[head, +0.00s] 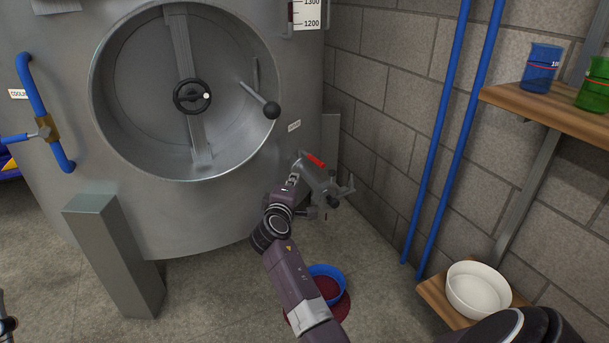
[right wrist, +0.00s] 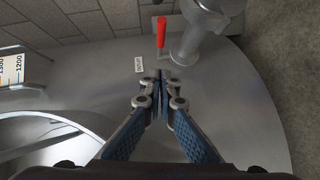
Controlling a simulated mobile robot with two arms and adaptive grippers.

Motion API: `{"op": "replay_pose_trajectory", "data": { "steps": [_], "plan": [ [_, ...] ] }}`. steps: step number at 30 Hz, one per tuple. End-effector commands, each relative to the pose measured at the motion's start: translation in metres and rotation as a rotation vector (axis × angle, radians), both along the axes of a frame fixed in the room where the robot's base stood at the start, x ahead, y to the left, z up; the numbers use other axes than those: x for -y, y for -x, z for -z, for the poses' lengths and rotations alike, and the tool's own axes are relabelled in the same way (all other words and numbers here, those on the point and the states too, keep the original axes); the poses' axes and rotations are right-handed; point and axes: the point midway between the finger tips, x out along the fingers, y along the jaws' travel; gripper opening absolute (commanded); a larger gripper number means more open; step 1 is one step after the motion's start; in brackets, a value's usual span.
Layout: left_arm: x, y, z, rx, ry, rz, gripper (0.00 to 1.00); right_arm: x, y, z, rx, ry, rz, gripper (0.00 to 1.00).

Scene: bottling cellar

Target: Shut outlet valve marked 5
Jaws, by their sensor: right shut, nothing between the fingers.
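The outlet valve (head: 324,182) is a grey metal fitting low on the right of the steel tank (head: 230,215), with a red lever handle (head: 316,160). In the right wrist view the red handle (right wrist: 161,32) lies ahead of the fingertips, left of the grey valve pipe (right wrist: 195,40). A small white label (right wrist: 138,64) is on the tank beside it; I cannot read a 5. My right gripper (head: 293,181) is shut and empty, close to the valve; its fingertips (right wrist: 160,76) appear apart from the handle. A dark part at the lower left edge may be my left gripper (head: 7,324).
A blue bowl (head: 326,278) stands on the floor below, over a dark red patch. The block wall (head: 390,130) and blue pipes (head: 440,150) are to the right. A white bowl (head: 478,292) sits on a low shelf. A grey post (head: 115,250) stands left.

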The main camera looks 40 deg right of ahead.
Motion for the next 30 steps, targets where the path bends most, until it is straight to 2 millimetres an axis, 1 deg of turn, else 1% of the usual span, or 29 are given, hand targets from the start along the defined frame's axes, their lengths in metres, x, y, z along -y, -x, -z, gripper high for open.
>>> {"op": "replay_pose_trajectory", "data": {
  "steps": [3, 13, 17, 21, 26, 30],
  "plan": [
    [-0.003, 0.005, -0.004, 0.024, 0.008, 0.002, 0.4, -0.001, -0.001, -0.001, -0.004, -0.003, 0.008, 0.0],
    [-0.001, 0.005, -0.004, 0.026, 0.007, 0.002, 0.4, 0.0, -0.002, 0.001, -0.004, -0.005, 0.008, 0.0],
    [0.0, 0.009, -0.007, 0.055, 0.016, 0.002, 0.4, 0.001, -0.004, 0.0, -0.004, -0.002, 0.008, 0.0],
    [0.009, 0.02, -0.018, 0.143, 0.043, 0.006, 0.4, 0.007, -0.01, 0.003, -0.003, -0.003, 0.009, 0.0],
    [0.027, 0.035, -0.032, 0.273, 0.081, 0.011, 0.4, 0.023, -0.023, 0.007, -0.004, -0.006, 0.008, 0.0],
    [0.039, 0.052, -0.042, 0.39, 0.117, 0.015, 0.4, 0.034, -0.033, 0.01, -0.004, -0.006, 0.007, 0.0]
  ]
}}
